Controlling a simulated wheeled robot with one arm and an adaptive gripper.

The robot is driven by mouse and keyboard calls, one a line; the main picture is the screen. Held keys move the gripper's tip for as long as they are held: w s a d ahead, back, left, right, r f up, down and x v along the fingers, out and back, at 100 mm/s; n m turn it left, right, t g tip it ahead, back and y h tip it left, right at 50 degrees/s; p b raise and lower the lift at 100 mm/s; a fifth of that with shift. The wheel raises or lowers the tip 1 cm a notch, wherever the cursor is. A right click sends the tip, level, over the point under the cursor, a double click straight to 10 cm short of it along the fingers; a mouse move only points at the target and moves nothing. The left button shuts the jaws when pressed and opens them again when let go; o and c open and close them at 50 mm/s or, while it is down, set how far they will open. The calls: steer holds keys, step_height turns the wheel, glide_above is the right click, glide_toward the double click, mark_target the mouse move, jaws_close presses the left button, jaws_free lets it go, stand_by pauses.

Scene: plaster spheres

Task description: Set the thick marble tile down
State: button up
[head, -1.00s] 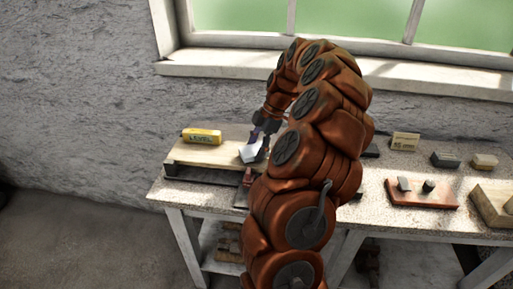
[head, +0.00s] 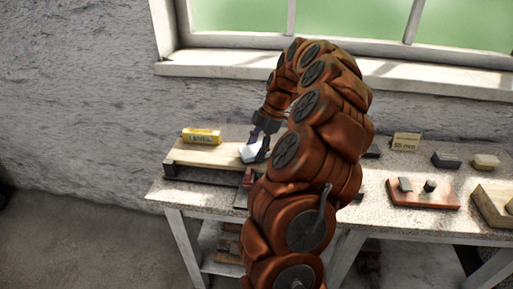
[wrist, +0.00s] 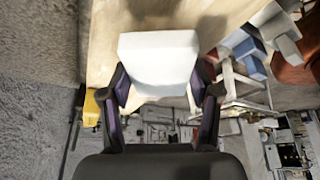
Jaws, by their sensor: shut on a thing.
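A thick white marble tile (head: 250,153) is at the right end of a pale wooden board (head: 205,155) on the bench. My gripper (head: 260,143) is shut on it. In the wrist view the tile (wrist: 158,60) sits between the two dark fingers of my gripper (wrist: 160,82), with the pale wood behind it. I cannot tell whether its underside touches the board. My arm hides part of the bench to the right of the tile.
A yellow level (head: 201,136) lies on the back left of the board. To the right of my arm are a red-brown board (head: 422,193) with small dark pieces, a small sign (head: 406,142) and several blocks. The wall and window sill (head: 415,83) stand behind the bench.

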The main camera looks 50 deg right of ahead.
steer(key=shift+f+b, duration=0.55)
steer(key=shift+f, duration=0.15)
steer(key=o, duration=1.5)
steer(key=shift+r, duration=0.1)
steer(key=shift+r, duration=1.9)
